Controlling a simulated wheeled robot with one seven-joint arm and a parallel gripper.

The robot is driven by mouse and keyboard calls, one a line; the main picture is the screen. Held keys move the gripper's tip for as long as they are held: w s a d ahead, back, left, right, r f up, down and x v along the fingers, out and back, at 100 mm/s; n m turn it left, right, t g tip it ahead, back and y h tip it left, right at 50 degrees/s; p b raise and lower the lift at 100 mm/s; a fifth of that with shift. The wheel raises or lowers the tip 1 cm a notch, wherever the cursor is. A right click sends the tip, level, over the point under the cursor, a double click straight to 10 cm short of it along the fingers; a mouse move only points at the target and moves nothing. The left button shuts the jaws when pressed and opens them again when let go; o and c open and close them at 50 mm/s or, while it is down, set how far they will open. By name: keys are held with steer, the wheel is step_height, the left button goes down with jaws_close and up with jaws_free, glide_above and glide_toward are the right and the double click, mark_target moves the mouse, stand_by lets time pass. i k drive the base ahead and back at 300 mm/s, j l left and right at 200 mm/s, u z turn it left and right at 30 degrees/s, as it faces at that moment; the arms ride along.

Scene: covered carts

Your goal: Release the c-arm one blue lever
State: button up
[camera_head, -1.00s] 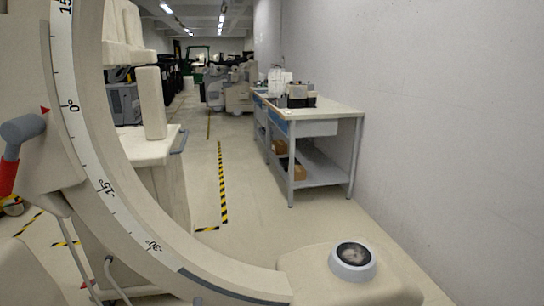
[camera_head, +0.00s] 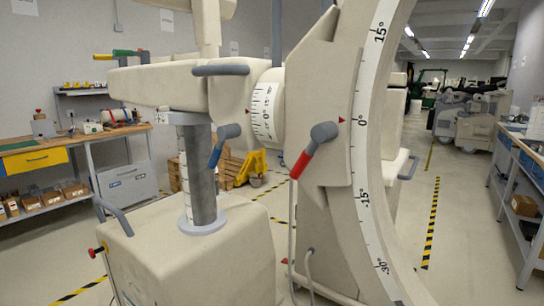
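The C-arm's blue lever (camera_head: 220,147) hangs on the beige body just left of the round scale drum (camera_head: 266,110). Its grey knob is at the upper right and its blue handle slants down to the left. A second lever with a red handle (camera_head: 305,160) sits further right, beside the curved arc scale (camera_head: 370,140), near the 0° mark. My gripper is not in view.
The beige cart base (camera_head: 190,250) fills the lower middle, with a grey handle (camera_head: 113,215) at its left. A workbench (camera_head: 60,150) stands at the left. A striped floor line (camera_head: 432,225) marks clear floor at the right.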

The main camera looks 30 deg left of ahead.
mark_target(223, 133)
steer(key=u, duration=1.25)
